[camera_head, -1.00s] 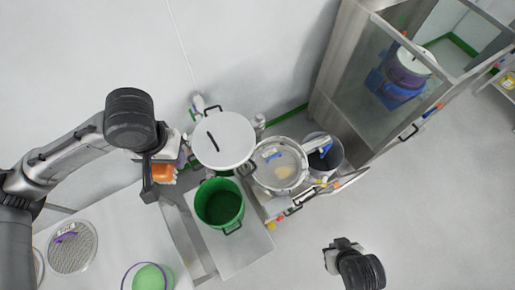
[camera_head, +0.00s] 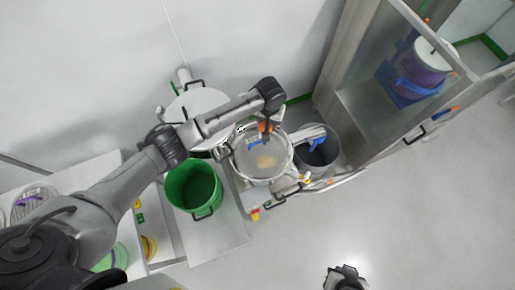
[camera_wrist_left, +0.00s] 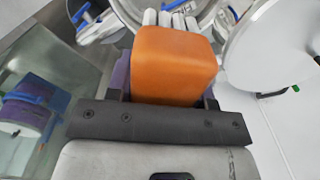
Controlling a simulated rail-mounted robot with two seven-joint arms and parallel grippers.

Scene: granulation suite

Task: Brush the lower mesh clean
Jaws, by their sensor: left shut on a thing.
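The round metal sieve (camera_head: 275,176) stands open in the middle of the head view, with a pale mesh inside its rim. A tan patch of residue (camera_head: 266,162) lies on the mesh, and a small blue part (camera_head: 257,143) shows near its far side. Contact with the mesh cannot be told. My right gripper (camera_head: 345,275) is low in the head view, away from the sieve; its jaws are unclear.
A green bucket (camera_head: 194,190) stands left of the sieve. A dark bin (camera_head: 322,158) with a blue-handled tool is right of it. A white lid (camera_head: 190,103) is behind, partly under my arm. A glass-fronted cabinet (camera_head: 365,75) stands at the right. Floor at lower right is clear.

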